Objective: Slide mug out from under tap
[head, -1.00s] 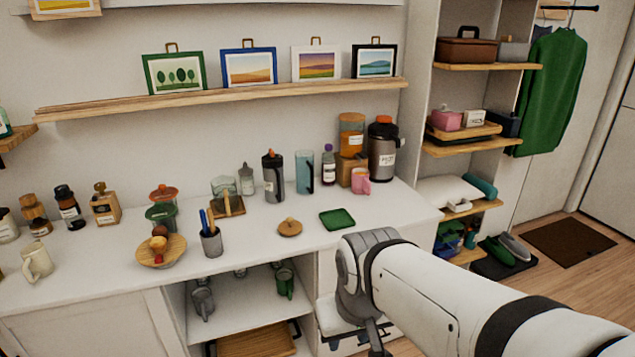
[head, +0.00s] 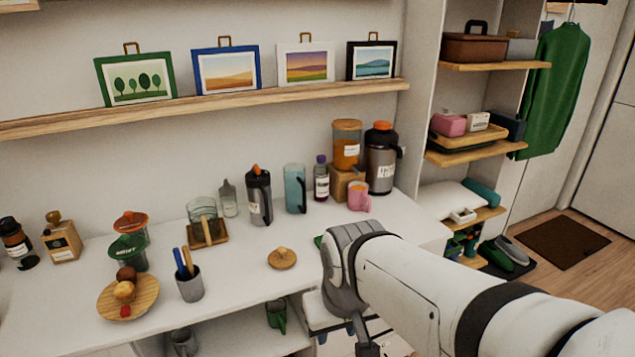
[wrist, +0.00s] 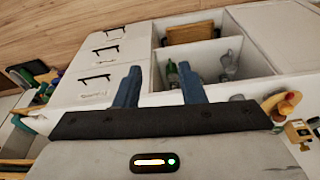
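A pink mug (head: 359,196) stands upright on the white counter at the back right in the head view. It is just in front of a wooden stand (head: 345,184) that carries a dispenser jar (head: 347,146) with amber contents and an orange lid. The tap itself is too small to make out. My gripper (wrist: 159,86) shows two blue fingers well apart with nothing between them in the wrist view. It hangs low in front of the cabinet, well away from the mug. In the head view my arm hides most of it.
A dark flask (head: 381,162) stands right of the dispenser; a purple-capped bottle (head: 321,180) and blue pitcher (head: 295,190) stand left. A wooden lid (head: 282,259) lies on the counter.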

